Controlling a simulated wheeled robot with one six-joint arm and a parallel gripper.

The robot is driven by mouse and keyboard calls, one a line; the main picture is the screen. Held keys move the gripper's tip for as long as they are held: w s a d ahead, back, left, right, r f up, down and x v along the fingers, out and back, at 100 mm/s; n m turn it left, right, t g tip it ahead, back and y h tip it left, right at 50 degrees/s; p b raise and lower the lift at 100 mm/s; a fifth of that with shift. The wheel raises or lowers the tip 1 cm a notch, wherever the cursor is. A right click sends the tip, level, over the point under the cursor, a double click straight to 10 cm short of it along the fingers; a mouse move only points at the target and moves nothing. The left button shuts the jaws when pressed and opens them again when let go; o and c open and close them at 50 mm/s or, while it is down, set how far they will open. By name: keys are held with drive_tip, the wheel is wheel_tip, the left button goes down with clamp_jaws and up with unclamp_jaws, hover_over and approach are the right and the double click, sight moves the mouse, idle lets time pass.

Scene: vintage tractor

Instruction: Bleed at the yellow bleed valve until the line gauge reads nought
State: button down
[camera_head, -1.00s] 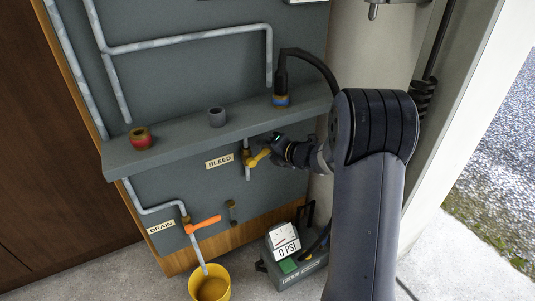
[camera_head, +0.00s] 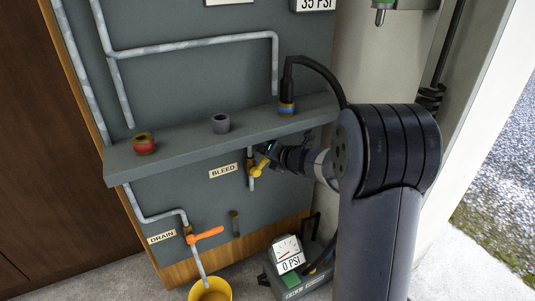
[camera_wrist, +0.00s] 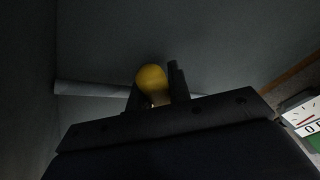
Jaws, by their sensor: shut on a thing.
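The yellow bleed valve (camera_head: 259,169) sits on a short pipe beside the BLEED label (camera_head: 223,171), below the grey shelf. My gripper (camera_head: 268,153) reaches it from the right and is shut on its yellow handle. In the wrist view the yellow handle end (camera_wrist: 152,77) shows between the two dark fingers (camera_wrist: 157,93). A display at the panel's top (camera_head: 317,5) reads 35 PSI, its upper part cut off. The gauge on the floor unit (camera_head: 288,255) reads 0 PSI. I cannot tell from labels which is the line gauge.
An orange drain valve (camera_head: 206,234) stands over a yellow bucket (camera_head: 211,292) at lower left. A pale column (camera_head: 383,60) stands right.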

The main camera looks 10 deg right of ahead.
drive_tip(key=c, duration=1.3)
unclamp_jaws()
drive_tip(key=p+v, duration=0.3)
drive_tip(key=v, duration=0.8)
drive_tip(key=shift+f, duration=0.1)
